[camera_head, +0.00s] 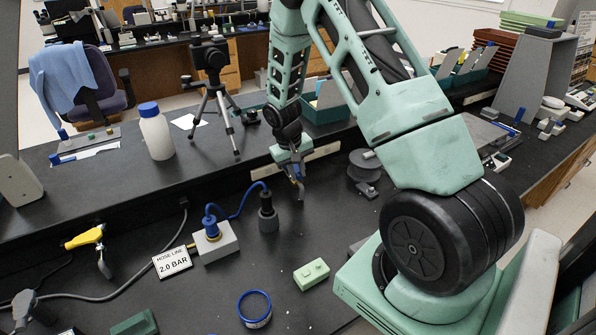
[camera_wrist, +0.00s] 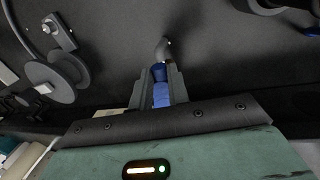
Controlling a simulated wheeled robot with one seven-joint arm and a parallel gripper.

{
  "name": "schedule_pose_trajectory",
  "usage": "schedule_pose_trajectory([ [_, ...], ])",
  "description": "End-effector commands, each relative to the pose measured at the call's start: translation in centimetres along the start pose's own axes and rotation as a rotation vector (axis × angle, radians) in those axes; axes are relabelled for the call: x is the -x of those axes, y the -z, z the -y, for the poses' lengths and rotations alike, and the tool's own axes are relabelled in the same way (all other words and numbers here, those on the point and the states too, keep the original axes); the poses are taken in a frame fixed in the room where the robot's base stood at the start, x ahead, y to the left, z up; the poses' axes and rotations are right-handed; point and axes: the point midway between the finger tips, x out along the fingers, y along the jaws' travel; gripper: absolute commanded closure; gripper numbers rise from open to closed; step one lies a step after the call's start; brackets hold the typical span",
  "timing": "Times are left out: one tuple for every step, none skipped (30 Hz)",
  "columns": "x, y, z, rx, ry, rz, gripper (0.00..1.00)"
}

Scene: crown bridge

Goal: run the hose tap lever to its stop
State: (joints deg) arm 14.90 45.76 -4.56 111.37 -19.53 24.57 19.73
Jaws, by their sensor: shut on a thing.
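My gripper (camera_head: 294,174) is shut on a small blue piece, which looks like the hose tap lever (camera_wrist: 160,92), at the raised back ledge of the black bench. In the wrist view the blue piece sits between my two grey fingers (camera_wrist: 160,88). A bent grey piece (camera_wrist: 164,49) sticks out past the fingertips; it also shows below my gripper in the head view (camera_head: 300,188). The tap's body is mostly hidden by my gripper. How far the lever is turned cannot be told.
Left of my gripper, a blue hose (camera_head: 240,211) joins a grey box (camera_head: 224,245) to a dark cylinder (camera_head: 268,219). A grey reel (camera_head: 367,166) stands close on the right. A "HOSE LINE 2.0 BAR" sign (camera_head: 172,262) and a green block (camera_head: 311,274) lie in front.

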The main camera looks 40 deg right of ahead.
Motion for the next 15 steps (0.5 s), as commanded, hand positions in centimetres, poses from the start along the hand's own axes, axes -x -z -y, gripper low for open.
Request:
schedule_pose_trajectory([
  [0.0, 0.0, 0.1, -0.023, -0.001, 0.004, 1.00],
  [0.0, 0.1, 0.2, -0.039, -0.001, 0.008, 1.00],
  [0.1, 0.1, 0.4, -0.063, -0.001, 0.013, 1.00],
  [0.1, 0.1, 0.6, -0.084, -0.001, 0.017, 1.00],
  [0.1, 0.1, 0.7, -0.105, 0.000, 0.021, 1.00],
  [0.1, 0.2, 0.8, -0.137, -0.001, 0.026, 1.00],
  [0.1, 0.2, 1.0, -0.162, -0.001, 0.032, 1.00],
  [0.2, 0.2, 1.1, -0.186, -0.001, 0.038, 1.00],
  [0.2, 0.3, 1.3, -0.224, 0.000, 0.045, 1.00],
  [0.2, 0.4, 1.5, -0.250, -0.001, 0.050, 1.00],
  [0.3, 0.4, 1.6, -0.279, -0.001, 0.056, 1.00],
  [0.3, 0.5, 1.8, -0.316, -0.001, 0.063, 1.00],
  [0.3, 0.6, 1.9, -0.344, -0.001, 0.068, 1.00],
  [0.4, 0.6, 2.1, -0.373, 0.000, 0.075, 1.00],
  [0.5, 0.8, 2.2, -0.411, -0.001, 0.081, 1.00],
])
